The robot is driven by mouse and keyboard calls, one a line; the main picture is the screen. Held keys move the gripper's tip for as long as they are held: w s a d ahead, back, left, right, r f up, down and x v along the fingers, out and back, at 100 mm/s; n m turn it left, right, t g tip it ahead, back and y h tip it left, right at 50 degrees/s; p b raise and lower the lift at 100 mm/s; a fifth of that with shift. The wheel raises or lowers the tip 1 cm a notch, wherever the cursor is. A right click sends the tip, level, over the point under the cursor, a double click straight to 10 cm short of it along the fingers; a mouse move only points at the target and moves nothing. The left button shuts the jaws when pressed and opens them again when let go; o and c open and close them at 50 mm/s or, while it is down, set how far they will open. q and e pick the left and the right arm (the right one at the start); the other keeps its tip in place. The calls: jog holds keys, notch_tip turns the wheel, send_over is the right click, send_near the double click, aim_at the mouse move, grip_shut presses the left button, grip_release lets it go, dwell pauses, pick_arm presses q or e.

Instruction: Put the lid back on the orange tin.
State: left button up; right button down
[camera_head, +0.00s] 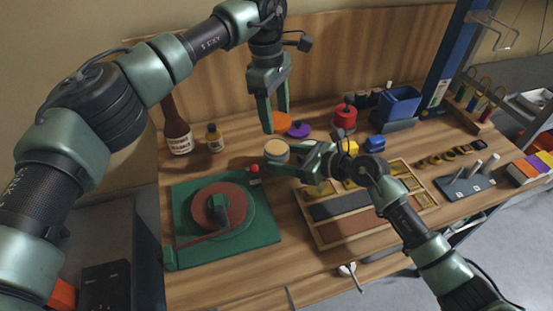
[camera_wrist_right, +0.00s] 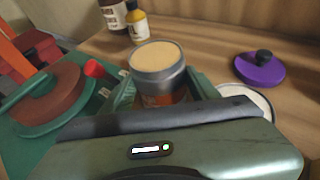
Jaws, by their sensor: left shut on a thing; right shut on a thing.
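The tin (camera_head: 277,152), a grey cylinder with a pale cream top surface, is upright between the fingers of my right gripper (camera_head: 291,158). In the right wrist view, the open tin (camera_wrist_right: 158,75) shows a bit of orange low on its side between the fingers. My left gripper (camera_head: 274,118) points down, above and behind the tin, shut on an orange lid (camera_head: 283,119). The fingers partly hide the lid, which is apart from the tin. The right wrist view does not show the left gripper or the orange lid.
A purple lid (camera_head: 298,130) with a dark knob lies behind the tin. A red tin (camera_head: 345,116) and a blue bin (camera_head: 397,103) stand farther right. A green turntable-like board (camera_head: 265,231) is at left, a compartment tray (camera_head: 327,238) at right. Bottles (camera_head: 215,139) stand back left.

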pick_arm(q)
send_over(276, 146)
jog(key=shift+a+f, duration=0.1)
jog(key=shift+f, duration=2.35)
jog(key=shift+f, duration=0.1)
jog(key=shift+f, duration=0.8)
jog(key=shift+f, duration=0.55)
jog(key=m, duration=0.7)
jog(key=shift+w+g+y, duration=0.15)
jog(key=shift+g+y, duration=0.15)
jog(key=m, duration=0.4)
jog(key=shift+d+m+y, duration=0.2)
jog(key=shift+m+y, duration=0.1)
jog(key=m, duration=0.4)
jog(key=shift+m, duration=0.3)
